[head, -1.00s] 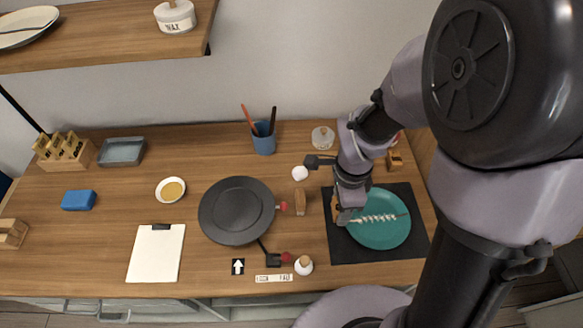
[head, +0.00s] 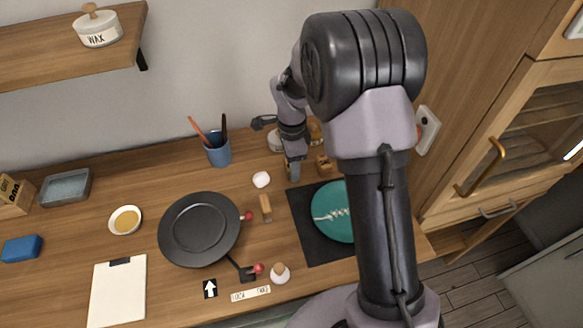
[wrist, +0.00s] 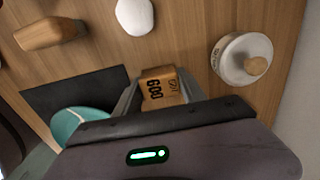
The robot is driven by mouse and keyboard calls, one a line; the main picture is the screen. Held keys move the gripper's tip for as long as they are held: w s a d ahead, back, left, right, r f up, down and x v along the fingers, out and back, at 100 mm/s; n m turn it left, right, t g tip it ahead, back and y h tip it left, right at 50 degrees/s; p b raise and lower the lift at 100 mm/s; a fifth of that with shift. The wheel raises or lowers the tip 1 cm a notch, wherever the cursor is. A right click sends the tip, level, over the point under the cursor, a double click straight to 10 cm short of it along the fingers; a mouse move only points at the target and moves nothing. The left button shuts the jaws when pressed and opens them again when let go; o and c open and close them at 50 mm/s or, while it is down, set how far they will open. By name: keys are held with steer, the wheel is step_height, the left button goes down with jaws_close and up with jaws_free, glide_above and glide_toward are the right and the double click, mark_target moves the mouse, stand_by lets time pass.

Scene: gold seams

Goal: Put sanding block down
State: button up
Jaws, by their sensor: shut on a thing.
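The sanding block (wrist: 158,88) is tan with dark lettering and sits between my two fingers in the wrist view. My gripper (head: 293,173) is shut on it, over the back of the worktop, behind the dark mat (head: 302,235). In the head view the held block is mostly hidden by the fingers. I cannot tell whether it touches the wood.
Another tan block (head: 323,164) stands close on the right. A lidded white jar (wrist: 243,58) is behind, and a white round thing (head: 261,180) and a brown wooden piece (head: 265,207) lie to the left. A teal plate (head: 330,222) lies on the mat.

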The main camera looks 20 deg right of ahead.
steer(key=shift+f, duration=0.1)
steer(key=o, duration=0.8)
steer(key=shift+f, duration=0.1)
steer(key=o, duration=0.4)
